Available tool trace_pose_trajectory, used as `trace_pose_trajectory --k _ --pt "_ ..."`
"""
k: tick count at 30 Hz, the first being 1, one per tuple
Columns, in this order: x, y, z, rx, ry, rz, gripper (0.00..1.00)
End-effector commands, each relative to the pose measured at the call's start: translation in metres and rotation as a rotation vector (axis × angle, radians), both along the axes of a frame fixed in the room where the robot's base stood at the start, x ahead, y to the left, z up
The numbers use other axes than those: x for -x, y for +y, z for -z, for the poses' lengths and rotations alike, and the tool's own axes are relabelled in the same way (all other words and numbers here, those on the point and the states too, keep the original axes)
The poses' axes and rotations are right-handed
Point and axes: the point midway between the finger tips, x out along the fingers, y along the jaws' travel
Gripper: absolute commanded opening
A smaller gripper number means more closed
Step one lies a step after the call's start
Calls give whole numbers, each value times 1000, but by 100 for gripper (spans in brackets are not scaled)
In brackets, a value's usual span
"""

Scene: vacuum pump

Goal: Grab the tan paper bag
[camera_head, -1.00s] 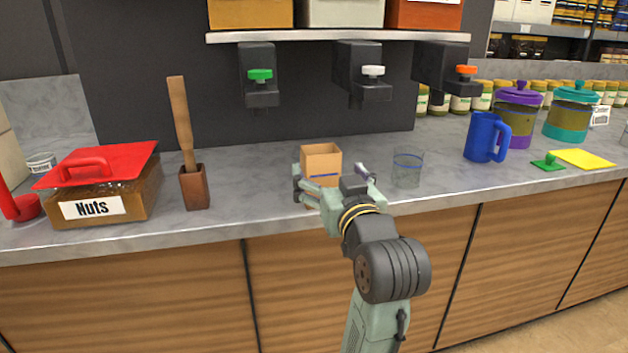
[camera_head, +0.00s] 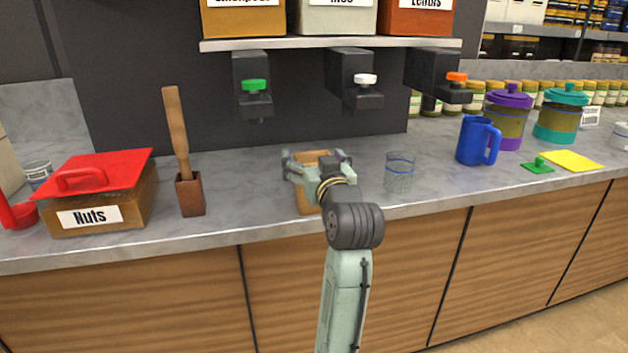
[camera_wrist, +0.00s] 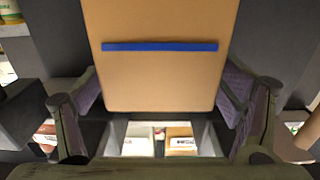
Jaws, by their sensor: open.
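The tan paper bag (camera_head: 304,201) is on the counter, partly hidden behind my gripper (camera_head: 316,160) in the head view. In the wrist view the tan bag (camera_wrist: 160,75) fills the upper middle and shows a blue stripe across its face. My gripper (camera_wrist: 162,95) is open, with one finger on each side of the bag. I cannot tell whether either finger touches it.
A clear glass (camera_head: 399,172) stands just right of my gripper. A wooden holder with a stick (camera_head: 190,193) and a red-lidded Nuts box (camera_head: 100,195) stand to the left. A blue mug (camera_head: 475,141) is farther right. Dispensers (camera_head: 352,80) hang above.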

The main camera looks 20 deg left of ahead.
Motion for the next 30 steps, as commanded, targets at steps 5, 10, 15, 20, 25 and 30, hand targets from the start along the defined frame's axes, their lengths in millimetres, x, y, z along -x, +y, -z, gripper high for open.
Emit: trace_pose_trajectory --k 5,10,15,20,25,30 --pt "0 0 0 0 0 0 82" --pt "0 0 0 0 0 0 71" --pt "0 0 0 0 0 0 60" --pt "0 0 0 0 0 0 49" --pt "0 -1 0 0 0 0 38" --pt "0 -1 0 0 0 0 38"
